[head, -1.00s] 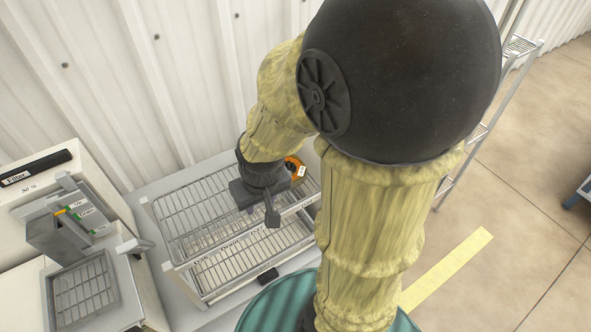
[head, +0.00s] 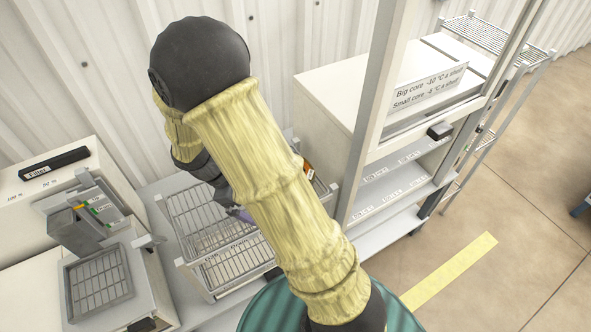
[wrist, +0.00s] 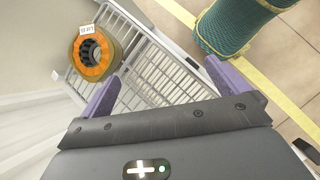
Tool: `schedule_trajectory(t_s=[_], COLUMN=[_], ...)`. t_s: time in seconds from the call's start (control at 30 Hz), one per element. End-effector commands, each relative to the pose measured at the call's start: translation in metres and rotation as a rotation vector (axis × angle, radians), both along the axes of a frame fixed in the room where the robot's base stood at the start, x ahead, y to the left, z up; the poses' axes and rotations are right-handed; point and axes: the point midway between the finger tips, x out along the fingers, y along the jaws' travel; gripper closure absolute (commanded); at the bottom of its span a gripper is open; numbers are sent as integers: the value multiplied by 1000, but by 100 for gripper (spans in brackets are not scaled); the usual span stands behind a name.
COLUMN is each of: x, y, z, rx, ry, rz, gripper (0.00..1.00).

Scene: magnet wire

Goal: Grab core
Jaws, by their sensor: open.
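The core is an orange spool (wrist: 96,70) with a black centre and a small white tag, resting at the end of a wire basket (wrist: 150,80). In the head view only a small orange part of the core (head: 308,170) shows past my arm. My gripper (wrist: 165,88) is open and empty, its purple fingers wide apart over the basket. The core lies ahead of the left finger, apart from it. In the head view my arm hides most of the gripper, with a bit of purple finger showing.
A cabinet with labelled shelves (head: 395,175) stands right of the basket (head: 190,225). Labelled machines (head: 85,285) stand at the left. A corrugated wall is behind. A wire rack (head: 500,40) and open floor with a yellow line (head: 450,270) lie to the right.

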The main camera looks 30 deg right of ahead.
Motion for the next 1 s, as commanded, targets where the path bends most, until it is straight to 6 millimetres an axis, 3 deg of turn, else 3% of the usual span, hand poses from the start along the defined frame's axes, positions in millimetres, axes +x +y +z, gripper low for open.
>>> schedule_trajectory(t_s=[0.2, 0.4, 0.83, 1.0], x=[40, 69, 76, 75], y=[14, 32, 35, 21], z=[-9, -13, -15, -18], rx=[-294, -516, -566, -567], ry=[206, 312, 331, 334], rz=[326, 520, 557, 555], gripper=[0, 0, 0, 0])
